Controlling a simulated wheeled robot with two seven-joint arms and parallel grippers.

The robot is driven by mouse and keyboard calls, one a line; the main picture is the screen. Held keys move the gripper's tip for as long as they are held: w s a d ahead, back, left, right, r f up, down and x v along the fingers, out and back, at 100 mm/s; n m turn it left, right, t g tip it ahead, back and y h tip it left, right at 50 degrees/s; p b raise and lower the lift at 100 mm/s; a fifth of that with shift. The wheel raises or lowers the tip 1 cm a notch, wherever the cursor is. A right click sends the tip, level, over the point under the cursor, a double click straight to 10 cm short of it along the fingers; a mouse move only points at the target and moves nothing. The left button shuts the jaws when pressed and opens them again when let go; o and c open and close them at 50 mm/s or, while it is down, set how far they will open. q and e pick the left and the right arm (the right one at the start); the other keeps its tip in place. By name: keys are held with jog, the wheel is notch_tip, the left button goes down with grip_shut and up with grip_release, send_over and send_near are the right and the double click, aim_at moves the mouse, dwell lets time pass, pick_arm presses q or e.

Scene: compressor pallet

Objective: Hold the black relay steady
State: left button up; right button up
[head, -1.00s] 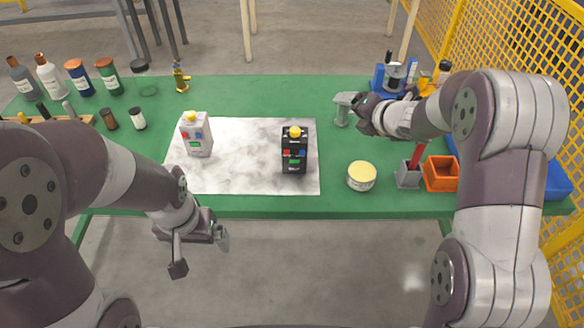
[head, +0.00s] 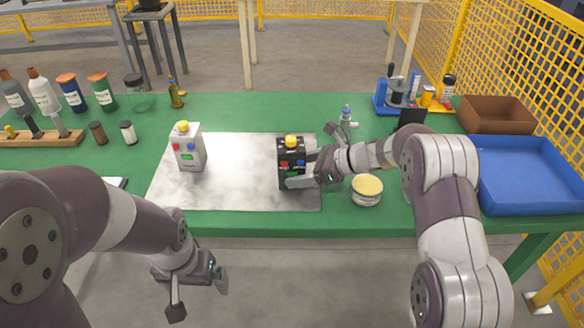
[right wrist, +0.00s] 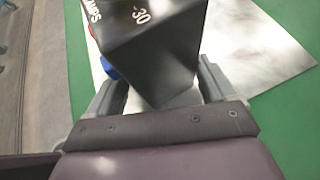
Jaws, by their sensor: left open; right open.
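The black relay (head: 291,157), with a yellow knob on top and red and blue parts on its front, stands upright on the grey-white mat (head: 235,198). My right gripper (head: 303,168) is at its right side, open, with a finger showing across its lower front. In the right wrist view the relay (right wrist: 150,50) stands between the two spread fingers (right wrist: 160,85); I cannot tell whether they touch it. A white relay-like unit (head: 188,148) with a yellow knob stands on the mat's left. My left gripper (head: 198,294) is open and empty in front of the table.
A round tin (head: 366,190) with a yellow lid sits just right of the relay, below my right forearm. A blue tray (head: 530,207) and brown box (head: 497,115) stand at right. Several bottles (head: 72,93) stand at back left. The mat between the two units is clear.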

jog(key=shift+w+a+f, duration=0.15)
jog(key=shift+a+f, duration=0.15)
jog(key=shift+a, duration=0.25)
jog(key=c, duration=0.8)
jog(key=shift+c, duration=0.2)
jog(key=shift+r, duration=0.1)
